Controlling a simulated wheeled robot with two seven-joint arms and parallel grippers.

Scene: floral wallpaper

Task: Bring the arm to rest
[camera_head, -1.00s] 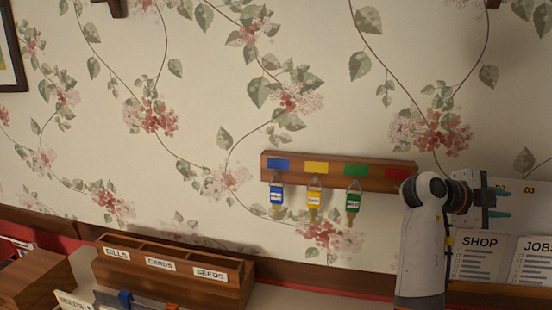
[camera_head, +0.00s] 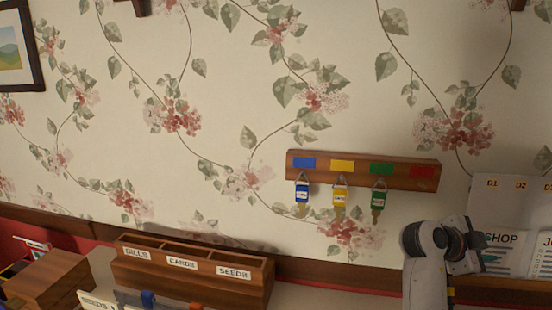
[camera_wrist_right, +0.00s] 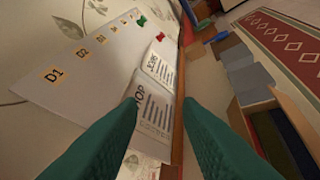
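My right arm (camera_head: 427,270) stands at the lower right of the head view, in front of the wall. Its gripper (camera_head: 486,258) points right, partly in front of the SHOP sheet. In the right wrist view, the two teal fingers of this gripper (camera_wrist_right: 160,103) are apart with nothing between them. They overlap the view of the SHOP sheet (camera_wrist_right: 150,120) and the wooden ledge; I cannot tell the distance. My left gripper is not in view.
A wooden key rack (camera_head: 433,185) holds blue (camera_head: 302,192), yellow (camera_head: 340,196) and green (camera_head: 378,198) tagged keys; its red place is bare. A sorter labelled BILLS, CARDS, SEEDS (camera_head: 250,292) stands lower left. A board labelled D1, D2 (camera_head: 490,205) is at right.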

